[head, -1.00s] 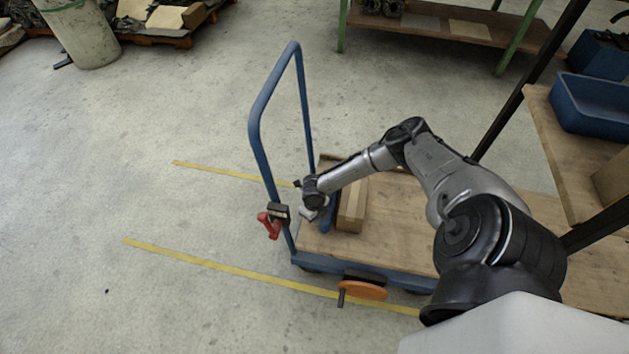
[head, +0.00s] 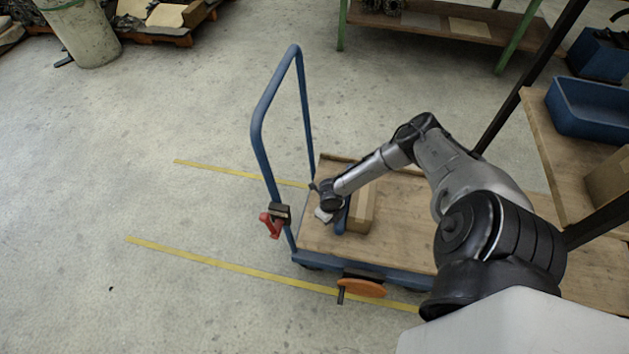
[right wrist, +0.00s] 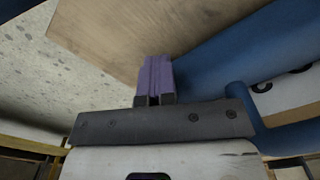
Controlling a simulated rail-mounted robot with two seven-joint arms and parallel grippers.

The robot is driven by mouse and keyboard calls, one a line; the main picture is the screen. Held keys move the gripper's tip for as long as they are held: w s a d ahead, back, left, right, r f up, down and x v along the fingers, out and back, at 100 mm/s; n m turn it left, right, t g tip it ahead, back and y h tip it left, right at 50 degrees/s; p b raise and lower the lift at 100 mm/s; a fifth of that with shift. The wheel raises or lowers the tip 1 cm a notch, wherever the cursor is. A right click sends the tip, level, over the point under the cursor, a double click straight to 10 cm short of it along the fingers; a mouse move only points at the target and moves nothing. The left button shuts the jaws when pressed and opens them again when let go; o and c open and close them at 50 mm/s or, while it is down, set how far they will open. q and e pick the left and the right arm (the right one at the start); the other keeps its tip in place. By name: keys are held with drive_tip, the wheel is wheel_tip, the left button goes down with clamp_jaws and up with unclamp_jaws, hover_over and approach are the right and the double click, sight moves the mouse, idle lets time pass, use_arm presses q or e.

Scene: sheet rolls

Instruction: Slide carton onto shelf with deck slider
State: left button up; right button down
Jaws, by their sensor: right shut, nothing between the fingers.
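The brown carton (head: 362,209) stands on the wooden deck (head: 400,235) of a blue cart, near its handle end. The blue deck slider (head: 342,216) stands upright along the carton's left side; whether they touch is hard to tell. My right gripper (head: 325,214) is low over the deck, just left of the slider. In the right wrist view its purple-tipped fingers (right wrist: 156,78) are shut and empty, next to the large blue slider (right wrist: 215,55). A wooden shelf (head: 545,125) stands at the right, partly hidden by dark posts. My left gripper is not in view.
The cart's blue handle (head: 262,150) rises left of my gripper, with a red lever (head: 271,224) on it. A blue bin (head: 590,108) is on the shelf. Deck right of the carton looks clear.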

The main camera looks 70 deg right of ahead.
sight(344, 220)
drive_tip(key=shift+s, duration=0.4)
drive_tip(key=shift+s+d+p, duration=0.1)
drive_tip(key=shift+s+p, duration=0.2)
drive_tip(key=shift+s, duration=0.05)
drive_tip(key=shift+s+d+p, duration=0.15)
drive_tip(key=shift+s+p, duration=0.15)
drive_tip(key=shift+s, duration=0.7)
drive_tip(key=shift+s+d+p, duration=0.1)
drive_tip(key=shift+s+p, duration=0.2)
drive_tip(key=shift+s, duration=0.65)
drive_tip(key=shift+s+d+p, duration=0.2)
drive_tip(key=shift+s+p, duration=0.1)
drive_tip(key=shift+s, duration=0.8)
drive_tip(key=shift+s+d+p, duration=0.15)
drive_tip(key=shift+s+p, duration=0.15)
drive_tip(key=shift+s, duration=0.75)
drive_tip(key=shift+s+d+p, duration=0.15)
drive_tip(key=shift+s+p, duration=0.1)
drive_tip(key=shift+s, duration=0.65)
drive_tip(key=shift+s+d+p, duration=0.1)
drive_tip(key=shift+s+p, duration=0.1)
drive_tip(key=shift+s, duration=0.8)
